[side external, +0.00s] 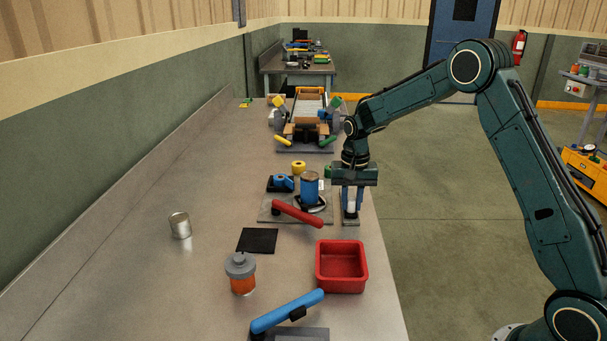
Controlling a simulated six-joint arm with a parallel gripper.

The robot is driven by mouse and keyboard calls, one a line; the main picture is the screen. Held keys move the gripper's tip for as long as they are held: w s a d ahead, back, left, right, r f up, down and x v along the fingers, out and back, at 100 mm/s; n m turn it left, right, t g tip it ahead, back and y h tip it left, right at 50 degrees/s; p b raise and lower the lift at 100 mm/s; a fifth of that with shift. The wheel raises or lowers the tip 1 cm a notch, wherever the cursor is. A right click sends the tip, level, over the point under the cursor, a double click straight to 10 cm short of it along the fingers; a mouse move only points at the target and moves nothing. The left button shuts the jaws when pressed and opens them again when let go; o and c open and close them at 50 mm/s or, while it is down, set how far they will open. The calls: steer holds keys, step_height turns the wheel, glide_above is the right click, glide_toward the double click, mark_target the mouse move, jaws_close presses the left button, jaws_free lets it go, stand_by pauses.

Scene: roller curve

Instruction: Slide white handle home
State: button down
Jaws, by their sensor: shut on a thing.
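The white handle (351,207) shows between the fingers of my gripper (351,206), near the right edge of the bench. My gripper points down and is shut on the white handle. The handle sits over a small grey base plate (350,222). My fingers hide much of the handle, and I cannot tell how far along its base it stands.
Left of my gripper are a red lever (297,213) and a blue can (310,188) on a grey plate. A red tray (341,281) stands in front, with a blue lever (288,311) nearer. An orange jar (242,282) and a tin (180,226) stand left.

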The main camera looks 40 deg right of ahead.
mark_target(351, 214)
steer(key=shift+s+a, duration=0.5)
steer(key=shift+a, duration=0.05)
steer(key=c, duration=1.2)
jaws_free()
steer(key=shift+c, duration=0.2)
steer(key=shift+r, duration=0.15)
steer(key=shift+r, duration=0.15)
step_height(351, 214, up, 13)
steer(key=shift+r, duration=0.15)
